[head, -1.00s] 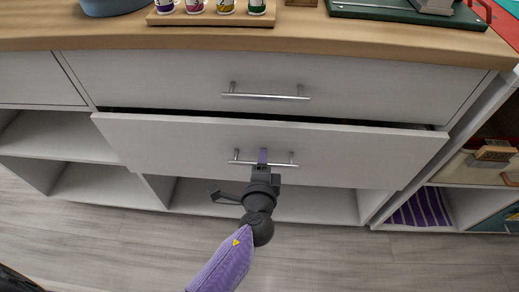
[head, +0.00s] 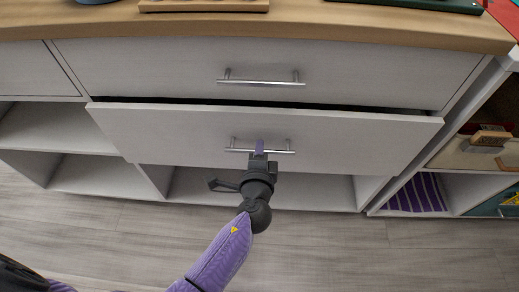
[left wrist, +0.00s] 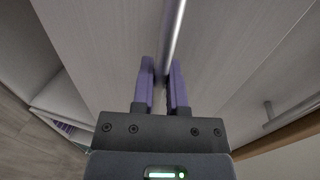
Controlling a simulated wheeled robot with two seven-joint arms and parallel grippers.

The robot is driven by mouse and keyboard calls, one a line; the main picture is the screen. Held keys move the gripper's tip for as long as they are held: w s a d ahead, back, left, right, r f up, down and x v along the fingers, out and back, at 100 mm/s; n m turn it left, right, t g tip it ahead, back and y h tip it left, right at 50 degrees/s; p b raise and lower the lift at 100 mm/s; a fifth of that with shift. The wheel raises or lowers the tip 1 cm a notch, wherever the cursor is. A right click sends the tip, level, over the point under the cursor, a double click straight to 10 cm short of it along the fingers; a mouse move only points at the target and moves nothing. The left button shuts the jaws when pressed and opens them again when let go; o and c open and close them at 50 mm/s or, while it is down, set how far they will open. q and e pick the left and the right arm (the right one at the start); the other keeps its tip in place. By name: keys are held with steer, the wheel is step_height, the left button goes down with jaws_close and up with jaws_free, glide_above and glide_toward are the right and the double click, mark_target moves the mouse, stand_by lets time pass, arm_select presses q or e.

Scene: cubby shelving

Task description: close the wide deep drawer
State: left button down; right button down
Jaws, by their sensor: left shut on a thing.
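The wide deep drawer (head: 180,135) is the lower wide one in the head view, white with a silver bar handle (head: 284,152). Its front stands out a little from the cabinet, with a dark gap along its top edge. My left gripper (head: 259,150) is at the middle of this handle, its purple fingers shut on the bar. In the left wrist view the handle bar (left wrist: 174,35) runs between the two purple fingers (left wrist: 164,85). My right gripper does not show.
Above it is another wide drawer (head: 150,70) with a bar handle, shut, under a wooden countertop (head: 300,28). Open cubbies (head: 60,130) lie at left and below. A shelf at right holds a purple striped item (head: 418,193). The floor in front is clear.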

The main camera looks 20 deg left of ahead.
mark_target(260, 138)
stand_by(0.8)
arm_select(q)
steer(key=x, duration=0.1)
steer(key=b+x, duration=0.1)
steer(key=x, duration=0.1)
steer(key=shift+w+a+r, duration=0.1)
steer(key=shift+w+r, duration=0.15)
steer(key=shift+r, duration=0.15)
steer(key=c, duration=0.7)
jaws_free()
steer(key=shift+w, duration=0.15)
